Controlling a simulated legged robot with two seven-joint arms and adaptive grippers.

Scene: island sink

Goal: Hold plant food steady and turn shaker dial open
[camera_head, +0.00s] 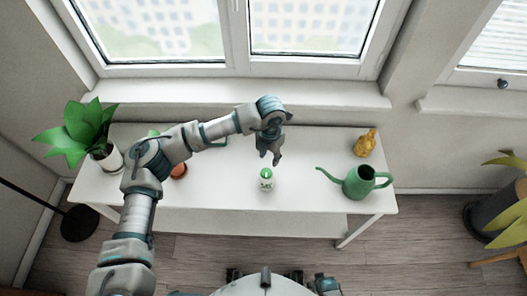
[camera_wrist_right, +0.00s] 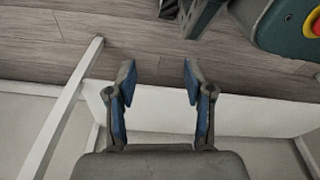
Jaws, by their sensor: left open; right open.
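The plant food shaker (camera_head: 266,180) is a small white container with a green top. It stands upright near the middle of the white table's front edge. My left gripper (camera_head: 270,159) points down just behind and above the shaker, apart from it; its fingers look small, and it holds nothing. My right gripper is outside the head view. In the right wrist view my right gripper (camera_wrist_right: 158,84) is open and empty, with its two blue-padded fingers spread over the floor and the table's edge. The shaker is not in that wrist view.
The white table (camera_head: 222,192) stands below the window. A green watering can (camera_head: 358,184) and a yellow figure (camera_head: 366,142) are at its right end. A potted plant (camera_head: 108,158) is at its left end, and an orange pot (camera_head: 179,171) is partly behind my left arm.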

